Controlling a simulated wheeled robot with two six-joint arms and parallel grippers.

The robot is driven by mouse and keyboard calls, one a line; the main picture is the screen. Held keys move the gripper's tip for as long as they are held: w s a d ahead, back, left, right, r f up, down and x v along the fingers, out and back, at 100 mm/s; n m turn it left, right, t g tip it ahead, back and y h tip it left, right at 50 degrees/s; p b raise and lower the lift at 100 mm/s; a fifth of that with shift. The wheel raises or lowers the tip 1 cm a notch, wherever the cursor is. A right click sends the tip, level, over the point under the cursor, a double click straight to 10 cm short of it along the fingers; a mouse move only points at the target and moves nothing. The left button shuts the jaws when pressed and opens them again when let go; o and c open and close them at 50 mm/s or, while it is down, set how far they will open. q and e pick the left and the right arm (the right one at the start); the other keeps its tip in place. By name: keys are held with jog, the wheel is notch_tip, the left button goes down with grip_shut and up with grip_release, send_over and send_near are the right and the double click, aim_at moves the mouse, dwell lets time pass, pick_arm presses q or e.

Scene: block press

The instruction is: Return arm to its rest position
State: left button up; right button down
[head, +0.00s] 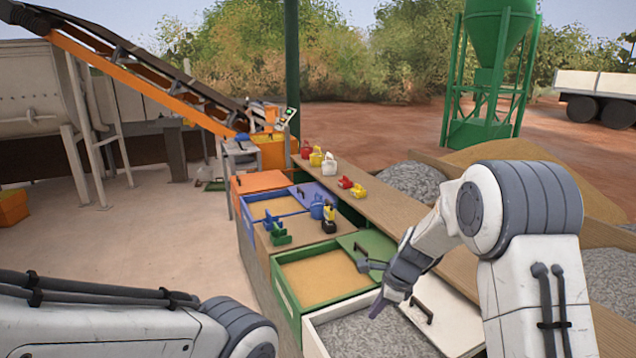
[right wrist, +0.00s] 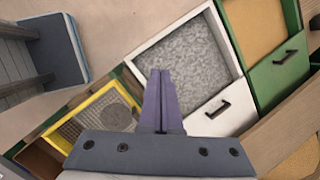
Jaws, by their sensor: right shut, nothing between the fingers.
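My right gripper (head: 381,303) shows in the head view at the end of the right arm, above the white bin (head: 318,334) of grey gravel. In the right wrist view its two purple fingers (right wrist: 162,100) are together with nothing between them, over the same white bin (right wrist: 140,68). My left arm (head: 120,318) lies along the lower left of the head view. Its gripper is outside the picture.
A green bin (head: 289,309) of sand stands beside the white one, with blue and orange bins (head: 258,182) farther back. Small coloured containers (head: 316,157) stand on the wooden ledge (head: 395,207). A yellow-framed mesh tray (right wrist: 72,128) shows in the wrist view.

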jog(key=s+a+r+n+g+b, duration=0.1)
jog(key=s+a+r+n+b, duration=0.1)
jog(key=s+a+n, duration=0.8)
jog(key=s+n+g+h+b, duration=0.1)
jog(key=s+n+b, duration=0.3)
jog(key=s+n, duration=1.4)
jog(key=s, duration=0.6)
jog(key=shift+s+f+g+h+b, duration=0.15)
jog(key=shift+f+g+h+b, duration=0.2)
jog(key=shift+g+h, duration=0.05)
